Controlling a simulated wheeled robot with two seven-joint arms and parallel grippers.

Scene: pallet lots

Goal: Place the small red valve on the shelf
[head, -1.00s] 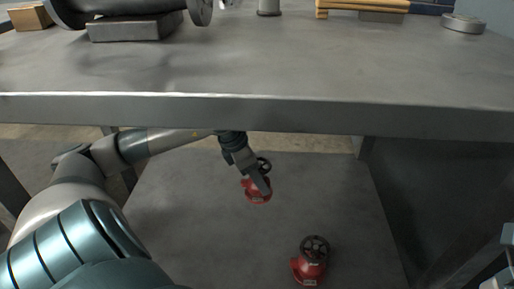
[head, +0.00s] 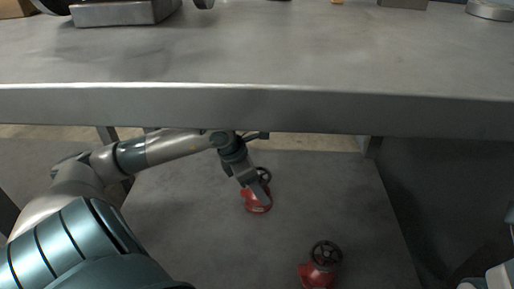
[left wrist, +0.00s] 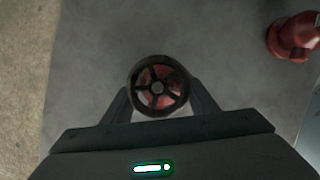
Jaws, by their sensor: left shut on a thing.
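A red valve with a dark handwheel (head: 256,205) is in my left gripper (head: 260,188), under the table top and over the grey lower shelf (head: 180,210). In the left wrist view the handwheel (left wrist: 158,86) sits between the two fingers of my left gripper (left wrist: 160,100), which are shut on it. I cannot tell whether the valve's base touches the shelf. A second red valve with a dark handwheel (head: 318,274) stands nearer on the lower shelf, cut by the bottom edge. Part of a red valve also shows in the left wrist view (left wrist: 292,38). My right gripper is not clearly in view.
The thick table top (head: 270,60) spans above the lower shelf, with its front edge (head: 250,108) close over my left arm. A table leg (head: 372,147) and a dark side (head: 440,200) bound the right. A grey block (head: 125,12) stands on the table top. Shelf between the valves is clear.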

